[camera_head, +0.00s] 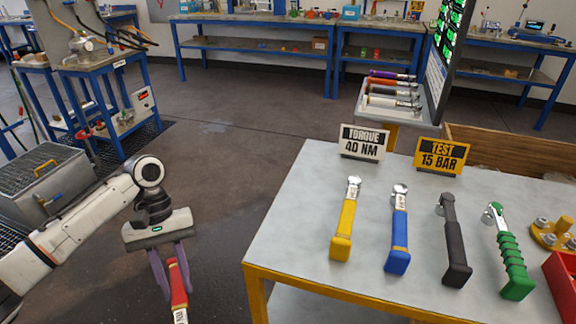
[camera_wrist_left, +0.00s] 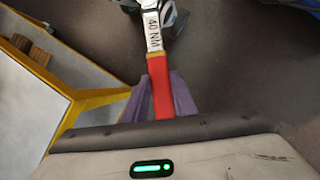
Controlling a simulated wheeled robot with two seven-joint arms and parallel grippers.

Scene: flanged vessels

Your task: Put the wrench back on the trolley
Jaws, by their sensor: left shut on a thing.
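My left gripper (camera_head: 170,268) is shut on a wrench with a red handle (camera_head: 178,284), which it holds over the floor, left of the yellow-framed table. In the left wrist view the purple fingers (camera_wrist_left: 161,92) sit on either side of the red handle (camera_wrist_left: 159,70). A white band on the shaft reads 40 NM, and the metal head is partly cut off at the top. The grey-topped, yellow-framed table (camera_head: 290,235) carries a yellow, a blue, a black and a green wrench. I cannot tell whether this table or the smaller stand behind is the trolley.
The smaller stand (camera_head: 372,112) behind holds several wrenches beside a dark screen. Signs for torque 40 NM (camera_head: 363,143) and test 15 bar (camera_head: 441,156) stand at the table's back edge. The table's left part is bare. A metal box (camera_head: 42,180) stands left of my arm.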

